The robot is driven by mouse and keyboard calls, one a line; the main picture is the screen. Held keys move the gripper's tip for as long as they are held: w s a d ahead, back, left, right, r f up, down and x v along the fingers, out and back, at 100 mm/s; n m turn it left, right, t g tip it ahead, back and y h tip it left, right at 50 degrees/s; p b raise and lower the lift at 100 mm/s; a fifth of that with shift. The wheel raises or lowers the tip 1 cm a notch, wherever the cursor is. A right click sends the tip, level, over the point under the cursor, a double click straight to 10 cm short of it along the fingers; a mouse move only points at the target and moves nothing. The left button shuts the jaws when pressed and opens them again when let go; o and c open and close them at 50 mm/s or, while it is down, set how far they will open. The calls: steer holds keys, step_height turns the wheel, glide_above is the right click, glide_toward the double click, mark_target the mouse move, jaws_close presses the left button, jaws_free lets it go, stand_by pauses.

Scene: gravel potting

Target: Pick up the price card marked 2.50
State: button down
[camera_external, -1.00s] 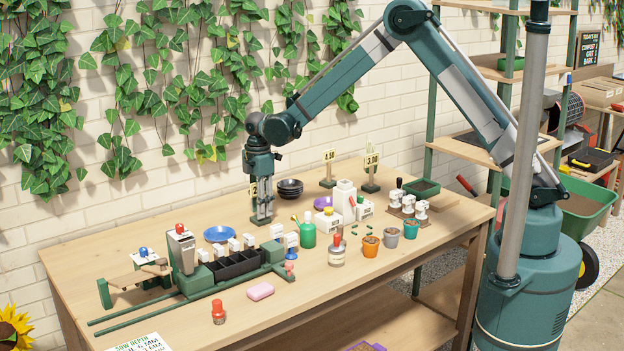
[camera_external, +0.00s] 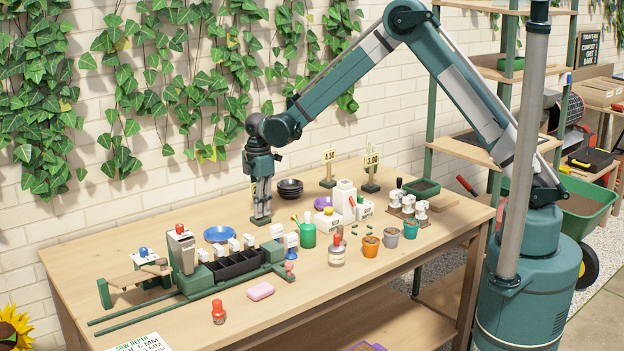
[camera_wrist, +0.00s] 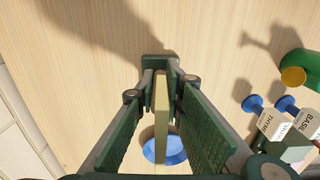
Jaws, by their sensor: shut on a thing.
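My gripper (camera_external: 262,207) points straight down at the back of the workbench, left of the dark bowls. In the wrist view, my gripper (camera_wrist: 161,88) is shut on a price card (camera_wrist: 162,120), seen edge-on as a thin upright strip. A sliver of this yellowish card (camera_external: 253,188) shows behind the fingers in the external view; its number is hidden. Its dark green base (camera_wrist: 160,61) stands on the table below the fingers. Two other cards stand to the right, one reading 4.50 (camera_external: 329,156) and one reading 3.00 (camera_external: 372,161).
Stacked dark bowls (camera_external: 290,188) stand just right of my gripper. A blue plate (camera_external: 220,234) lies in front to the left. The back left of the table (camera_external: 150,215) is clear.

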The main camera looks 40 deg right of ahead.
steer(key=shift+r+p, duration=0.45)
steer(key=shift+r, duration=4.6)
steer(key=shift+a, duration=0.1)
